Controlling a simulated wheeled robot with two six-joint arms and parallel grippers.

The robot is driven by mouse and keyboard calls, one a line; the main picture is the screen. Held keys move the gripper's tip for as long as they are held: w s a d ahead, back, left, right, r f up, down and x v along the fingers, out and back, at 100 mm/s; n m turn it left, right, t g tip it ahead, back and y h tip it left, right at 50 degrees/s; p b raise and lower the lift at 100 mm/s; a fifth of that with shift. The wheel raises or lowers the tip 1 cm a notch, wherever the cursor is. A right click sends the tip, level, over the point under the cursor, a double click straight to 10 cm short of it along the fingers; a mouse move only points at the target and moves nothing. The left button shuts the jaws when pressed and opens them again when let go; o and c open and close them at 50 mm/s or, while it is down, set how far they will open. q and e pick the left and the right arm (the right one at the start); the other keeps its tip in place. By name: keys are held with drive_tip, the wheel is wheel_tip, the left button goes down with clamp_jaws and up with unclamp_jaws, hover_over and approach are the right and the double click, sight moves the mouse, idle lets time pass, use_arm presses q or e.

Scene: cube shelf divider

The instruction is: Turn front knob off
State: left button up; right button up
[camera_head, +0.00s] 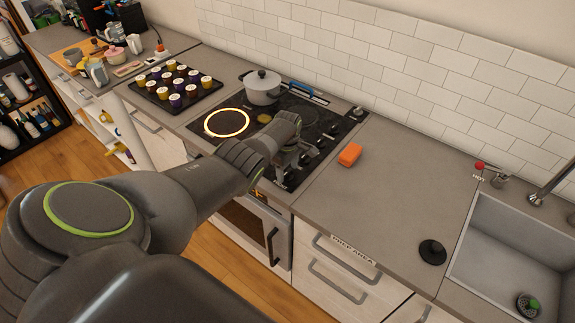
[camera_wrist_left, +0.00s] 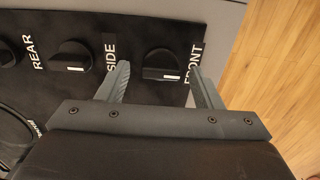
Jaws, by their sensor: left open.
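The front knob (camera_wrist_left: 165,58) is a black round knob with a white mark on its edge nearest me, beside the FRONT label (camera_wrist_left: 194,62) in the left wrist view. My left gripper (camera_wrist_left: 160,68) is open, with one finger on each side of this knob. I cannot tell if the fingers touch it. In the head view the left gripper (camera_head: 283,168) is over the cooktop's right part, and the arm hides some of the panel. One burner (camera_head: 227,122) glows orange on the black cooktop (camera_head: 320,118). My right gripper is out of view.
Another knob (camera_wrist_left: 70,56) sits beside the SIDE label, close to the left finger. A pot (camera_head: 262,88) stands at the cooktop's back. An orange sponge (camera_head: 349,155) lies on the counter right of it.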

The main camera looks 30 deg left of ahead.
sight(287, 172)
use_arm(q)
drive_tip(key=shift+r, duration=0.15)
drive_tip(key=shift+r+b, duration=0.4)
drive_tip(key=shift+r, duration=0.75)
wheel_tip(287, 172, up, 15)
drive_tip(key=b, duration=0.2)
drive_tip(key=shift+f, duration=0.1)
